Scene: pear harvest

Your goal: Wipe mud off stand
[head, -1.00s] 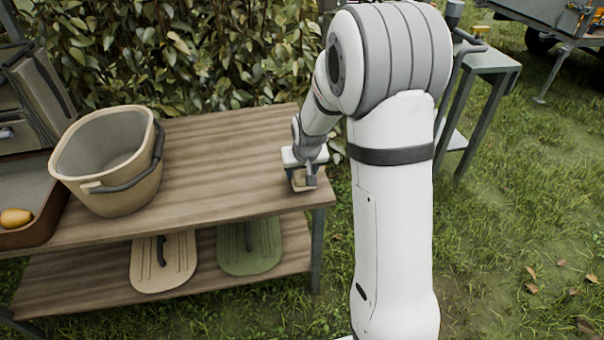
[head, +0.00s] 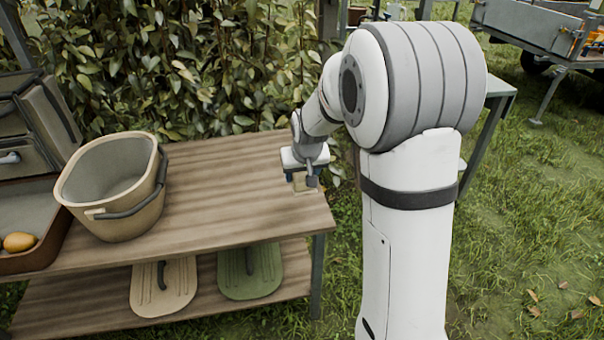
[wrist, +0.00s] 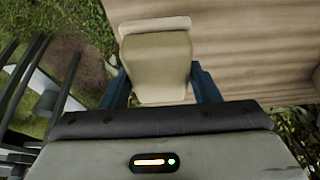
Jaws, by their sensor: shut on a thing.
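The stand (head: 215,205) is a wooden, two-level table with grey legs; its top runs across the left half of the head view. My gripper (head: 303,184) is over its right end, near the back corner. The gripper is shut on a beige block (wrist: 155,60), perhaps a sponge, held between blue fingers in the wrist view. The block's underside is hidden, so I cannot tell whether it touches the wood. The stand's top (wrist: 240,50) also shows right of the block in the wrist view. I cannot make out any clear mud on the visible boards.
A beige bucket (head: 110,185) with a dark handle stands on the left of the top. Beside it is a brown tray (head: 30,262) with a yellow pear (head: 19,242). A beige lid (head: 180,290) and a green lid (head: 250,285) lie below. A leafy hedge (head: 180,70) stands behind.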

